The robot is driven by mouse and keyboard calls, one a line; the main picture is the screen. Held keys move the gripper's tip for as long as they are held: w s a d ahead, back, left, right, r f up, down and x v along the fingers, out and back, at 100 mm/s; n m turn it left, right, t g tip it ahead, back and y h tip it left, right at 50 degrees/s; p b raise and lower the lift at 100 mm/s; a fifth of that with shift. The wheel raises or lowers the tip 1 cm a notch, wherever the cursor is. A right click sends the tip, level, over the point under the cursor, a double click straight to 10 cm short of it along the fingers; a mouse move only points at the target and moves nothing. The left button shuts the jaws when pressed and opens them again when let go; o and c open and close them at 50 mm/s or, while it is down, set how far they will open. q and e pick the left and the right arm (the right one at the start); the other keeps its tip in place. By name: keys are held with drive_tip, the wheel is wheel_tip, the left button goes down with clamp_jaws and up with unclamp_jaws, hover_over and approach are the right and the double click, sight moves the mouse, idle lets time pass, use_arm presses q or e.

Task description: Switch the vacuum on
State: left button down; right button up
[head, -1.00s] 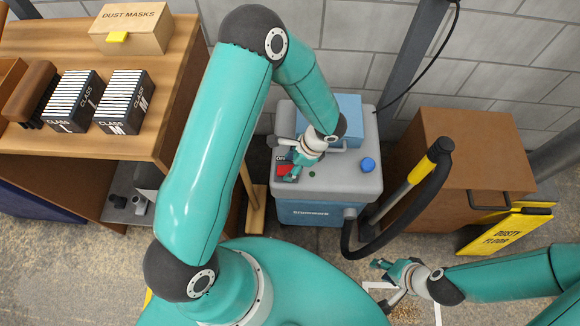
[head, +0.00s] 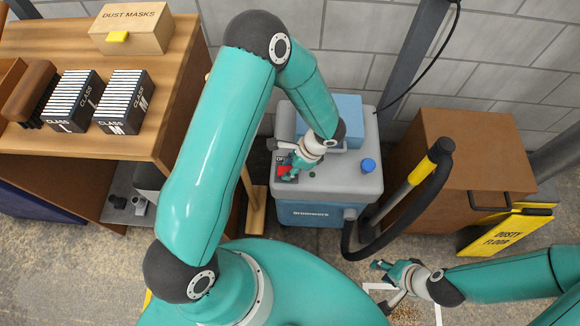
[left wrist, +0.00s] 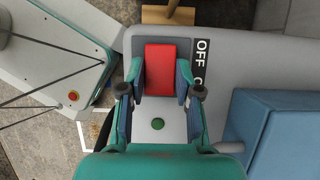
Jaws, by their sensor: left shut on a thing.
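The vacuum (head: 348,180) is a grey-topped, blue-bodied box standing against the wall. On its top is a red switch (left wrist: 160,68) beside a black label reading OFF, its other word partly hidden. My left gripper (head: 289,167) is down at the switch, its fingers on either side of the red part in the left wrist view, shut on it. In the head view the fingers partly cover the switch. A dark green round spot (left wrist: 157,124) lies near the switch. My right gripper (head: 383,284) is open and empty, low over the floor, away from the vacuum.
A blue knob (head: 367,165) and a blue box (head: 346,108) are on the vacuum's top. A black hose with a yellow-banded wand (head: 422,171) stands to its right, before a brown cabinet (head: 463,150). A wooden bench (head: 60,145) is at the left.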

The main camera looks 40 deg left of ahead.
use_arm(q)
drive_tip(key=shift+w+d+f+g+y+b, duration=0.2)
drive_tip(key=shift+g+y+b, duration=0.1)
drive_tip(key=shift+y+b, duration=0.3)
drive_tip(key=shift+w+d+f+g+y+b, duration=0.1)
drive_tip(key=shift+f+g+y+b, duration=0.15)
drive_tip(key=shift+y+b, duration=0.3)
drive_tip(key=shift+w+r+g+y+b, duration=0.1)
drive_tip(key=shift+r+g+y+b, duration=0.1)
drive_tip(key=shift+g+y+b, duration=0.4)
drive_tip(key=shift+r, duration=0.1)
drive_tip(key=c, duration=1)
unclamp_jaws()
drive_tip(key=shift+o, duration=1)
drive_tip(key=shift+d, duration=0.1)
